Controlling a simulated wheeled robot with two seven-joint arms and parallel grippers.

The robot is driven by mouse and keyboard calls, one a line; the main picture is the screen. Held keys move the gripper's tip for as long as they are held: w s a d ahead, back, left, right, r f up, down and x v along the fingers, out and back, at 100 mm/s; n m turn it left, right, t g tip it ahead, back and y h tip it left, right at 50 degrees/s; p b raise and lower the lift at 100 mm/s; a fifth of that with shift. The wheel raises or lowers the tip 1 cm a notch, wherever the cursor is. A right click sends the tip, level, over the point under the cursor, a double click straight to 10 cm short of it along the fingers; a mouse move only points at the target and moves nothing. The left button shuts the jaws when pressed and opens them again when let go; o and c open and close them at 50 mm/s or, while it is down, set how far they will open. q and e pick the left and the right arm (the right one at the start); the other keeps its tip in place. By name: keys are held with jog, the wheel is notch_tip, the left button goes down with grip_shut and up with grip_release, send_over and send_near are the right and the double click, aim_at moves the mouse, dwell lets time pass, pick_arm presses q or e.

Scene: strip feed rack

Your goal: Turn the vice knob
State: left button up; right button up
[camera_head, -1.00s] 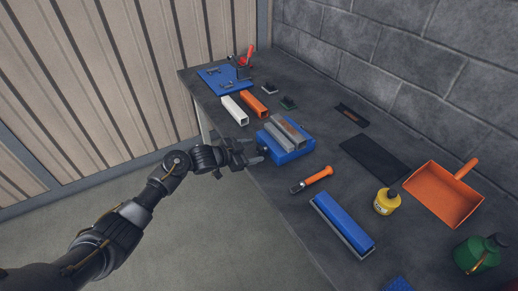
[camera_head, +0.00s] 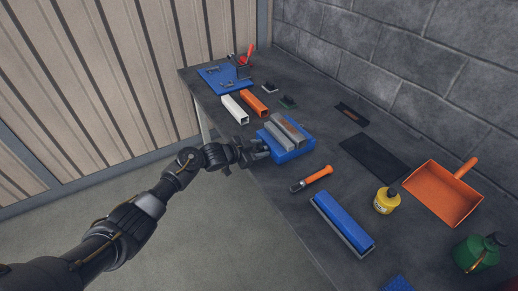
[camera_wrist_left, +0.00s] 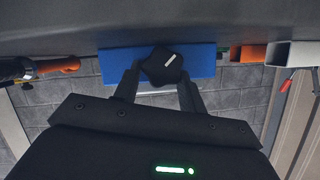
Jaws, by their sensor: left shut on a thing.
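The vice, a blue block with grey jaws (camera_head: 287,132), sits at the left edge of the dark workbench. Its black knob (camera_wrist_left: 162,66) with a white mark shows in the left wrist view, in front of the blue vice body (camera_wrist_left: 115,62). My left gripper (camera_head: 258,148) is at the vice's near side, its fingers on both sides of the knob and shut on it. In the left wrist view the fingers (camera_wrist_left: 160,84) reach up to the knob's sides. In the head view the gripper hides the knob. My right gripper is not in view.
An orange-handled tool (camera_head: 312,179) and a blue block on a grey base (camera_head: 342,224) lie nearer on the bench. White (camera_head: 235,110) and orange (camera_head: 254,102) square tubes lie beyond the vice.

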pick_arm(q)
jog(key=shift+s+d+f+m+t+y+b, duration=0.15)
jog(key=shift+m+t+b, duration=0.1)
jog(key=shift+m+b, duration=0.2)
jog(key=shift+s+f+m+t+y+b, duration=0.15)
jog(key=shift+m+t+b, duration=0.1)
jog(key=shift+m+b, duration=0.15)
jog(key=shift+m+t+b, duration=0.3)
jog(key=shift+m+b, duration=0.05)
jog(key=shift+r+m, duration=0.15)
jog(key=shift+m, duration=0.15)
jog(key=o, duration=1)
